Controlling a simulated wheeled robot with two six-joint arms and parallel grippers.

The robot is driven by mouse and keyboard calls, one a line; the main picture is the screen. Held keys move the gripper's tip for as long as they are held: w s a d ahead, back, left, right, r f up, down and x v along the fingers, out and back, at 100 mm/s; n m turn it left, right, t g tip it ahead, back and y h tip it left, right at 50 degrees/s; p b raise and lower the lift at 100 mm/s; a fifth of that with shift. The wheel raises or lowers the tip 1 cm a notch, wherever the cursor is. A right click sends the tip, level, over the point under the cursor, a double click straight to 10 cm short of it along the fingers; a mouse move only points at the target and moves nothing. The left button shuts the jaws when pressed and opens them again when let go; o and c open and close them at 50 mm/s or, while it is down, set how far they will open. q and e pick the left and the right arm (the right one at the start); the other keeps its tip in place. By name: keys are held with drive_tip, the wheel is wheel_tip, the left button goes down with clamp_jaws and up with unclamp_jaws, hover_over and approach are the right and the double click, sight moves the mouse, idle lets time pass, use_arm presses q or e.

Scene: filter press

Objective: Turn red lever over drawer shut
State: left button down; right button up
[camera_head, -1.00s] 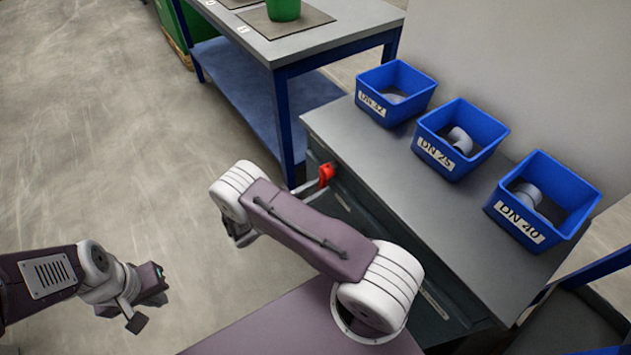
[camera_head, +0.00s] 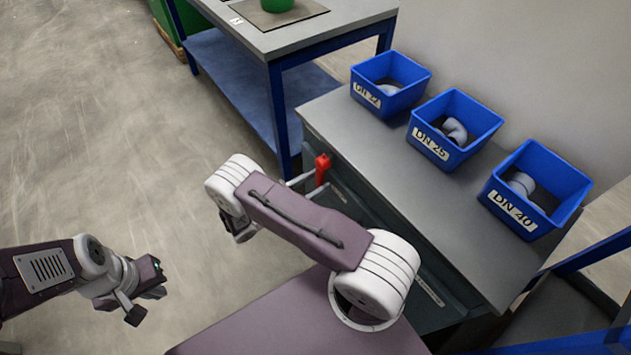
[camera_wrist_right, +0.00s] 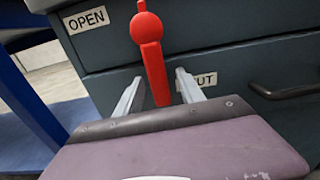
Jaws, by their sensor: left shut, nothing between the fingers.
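The red lever (camera_head: 322,169) is on the front of the grey drawer cabinet (camera_head: 345,135). In the right wrist view the lever (camera_wrist_right: 152,55) points down, tilted slightly, between an OPEN label (camera_wrist_right: 86,19) at upper left and a second label (camera_wrist_right: 207,79) at right, partly hidden by a finger and ending in "UT". My right gripper (camera_wrist_right: 157,92) is open, with one finger on each side of the lever's lower end. A gap shows at the sides; I cannot tell whether either finger touches. My left gripper (camera_head: 146,292) is shut and empty over the floor, away from the cabinet.
Blue bins marked DN 32 (camera_head: 366,96), DN 25 (camera_head: 432,148) and DN 40 (camera_head: 513,211) stand on the cabinet top. A blue-legged table (camera_head: 290,40) stands beyond it at the left. A dark drawer handle (camera_wrist_right: 285,92) is right of the lever. Open floor lies left.

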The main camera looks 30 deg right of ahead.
drive_tip(key=shift+a, duration=0.3)
drive_tip(key=a, duration=0.8)
drive_tip(key=shift+s+a+p, duration=0.2)
drive_tip(key=shift+s+p, duration=0.15)
drive_tip(key=shift+p, duration=0.1)
